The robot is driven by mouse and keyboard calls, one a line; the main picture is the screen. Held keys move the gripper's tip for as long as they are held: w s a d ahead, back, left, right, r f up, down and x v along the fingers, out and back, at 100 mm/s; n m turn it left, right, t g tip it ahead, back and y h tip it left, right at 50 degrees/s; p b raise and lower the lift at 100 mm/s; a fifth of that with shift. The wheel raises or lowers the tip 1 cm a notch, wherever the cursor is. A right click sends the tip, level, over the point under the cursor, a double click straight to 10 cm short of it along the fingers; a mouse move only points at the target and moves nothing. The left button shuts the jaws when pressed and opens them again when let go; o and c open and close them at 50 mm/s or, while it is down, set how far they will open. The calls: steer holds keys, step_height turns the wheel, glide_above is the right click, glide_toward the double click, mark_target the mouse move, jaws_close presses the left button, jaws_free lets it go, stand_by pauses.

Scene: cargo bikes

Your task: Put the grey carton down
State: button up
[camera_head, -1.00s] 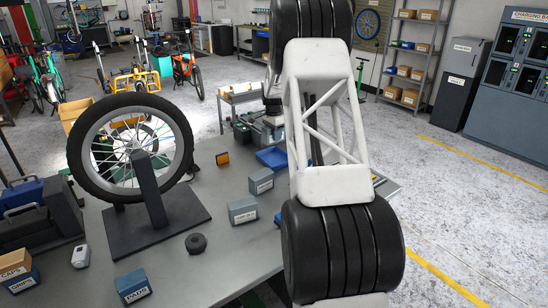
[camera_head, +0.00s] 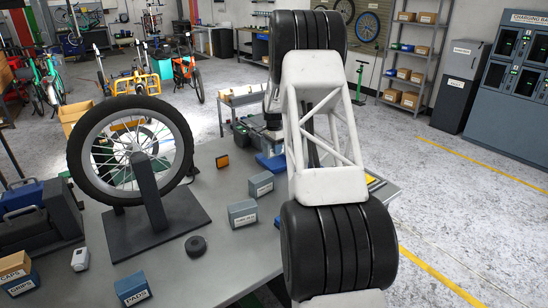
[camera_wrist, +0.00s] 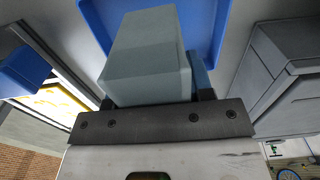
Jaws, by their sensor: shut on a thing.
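My gripper (camera_wrist: 155,98) is shut on a grey carton (camera_wrist: 147,55) in the wrist view. The carton sits between the two dark fingers, and a blue tray (camera_wrist: 216,20) shows beyond it. I cannot tell whether the carton touches the tray. In the head view the blue tray (camera_head: 268,162) is partly covered by my arm, which also hides the gripper's fingers and the held carton. Two other grey-blue labelled cartons stand on the table, one nearer (camera_head: 242,214) and one farther (camera_head: 261,185).
A wheel (camera_head: 130,150) stands on a dark stand at the left of the table. A black puck (camera_head: 196,246), a blue box (camera_head: 132,287) and an orange-yellow block (camera_head: 222,161) also lie there. In the wrist view a grey case (camera_wrist: 285,75) is close at right.

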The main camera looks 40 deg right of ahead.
mark_target(274, 163)
steer(key=shift+f, duration=0.35)
steer(key=shift+f, duration=1.9)
steer(key=shift+f, duration=0.15)
steer(key=o, duration=1)
step_height(274, 163, up, 12)
steer(key=shift+r, duration=0.15)
